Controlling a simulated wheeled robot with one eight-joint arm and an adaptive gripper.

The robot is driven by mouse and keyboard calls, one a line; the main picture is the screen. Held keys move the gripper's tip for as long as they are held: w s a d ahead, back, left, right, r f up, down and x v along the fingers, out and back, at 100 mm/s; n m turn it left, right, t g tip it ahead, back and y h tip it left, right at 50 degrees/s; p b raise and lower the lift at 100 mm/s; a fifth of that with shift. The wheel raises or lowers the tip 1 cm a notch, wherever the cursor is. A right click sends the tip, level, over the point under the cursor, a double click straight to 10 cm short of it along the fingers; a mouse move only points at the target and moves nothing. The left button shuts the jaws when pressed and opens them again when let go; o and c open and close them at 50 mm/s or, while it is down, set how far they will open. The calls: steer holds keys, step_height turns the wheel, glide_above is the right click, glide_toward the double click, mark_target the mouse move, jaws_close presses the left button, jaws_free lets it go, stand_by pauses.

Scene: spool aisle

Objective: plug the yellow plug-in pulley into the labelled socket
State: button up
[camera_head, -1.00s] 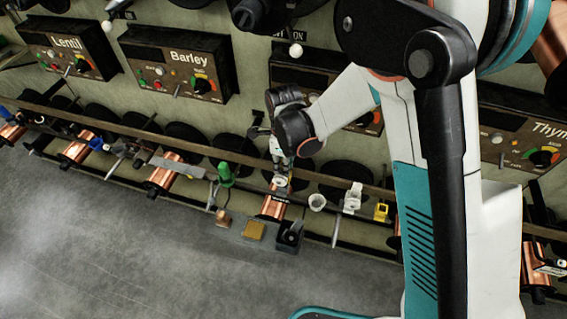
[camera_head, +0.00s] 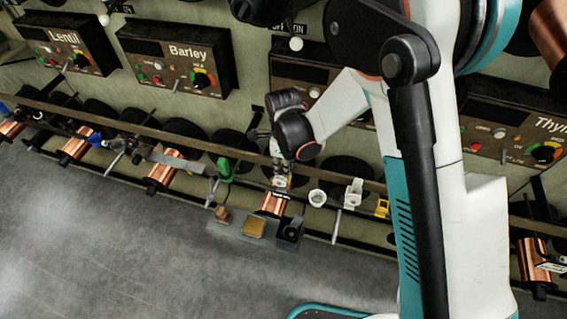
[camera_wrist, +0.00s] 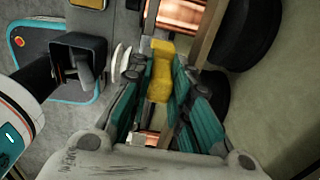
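The yellow plug-in pulley (camera_wrist: 160,72) shows in the wrist view as an upright yellow piece with wider ends. My gripper (camera_wrist: 163,80) has its teal-padded fingers close on both sides of it and appears shut on it. In the head view my gripper (camera_head: 281,176) points down at the rail, just above a copper spool, and its fingertips are too small to read. A small dark label (camera_head: 280,195) with unreadable white text sits below the fingertips. I cannot tell whether it marks the socket. The pulley's lower end and the socket opening are hidden.
A white cup-like part (camera_head: 317,198), a white bracket (camera_head: 353,192) and a yellow part (camera_head: 382,207) stand right of my gripper along the rail. A green part (camera_head: 224,168) is to the left. A black holder (camera_head: 291,232) and gold plate (camera_head: 254,227) are in front. The floor is clear.

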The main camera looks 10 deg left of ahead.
steer(key=o, duration=0.5)
step_height(320, 180, up, 12)
stand_by(0.5)
steer(key=shift+w, duration=0.1)
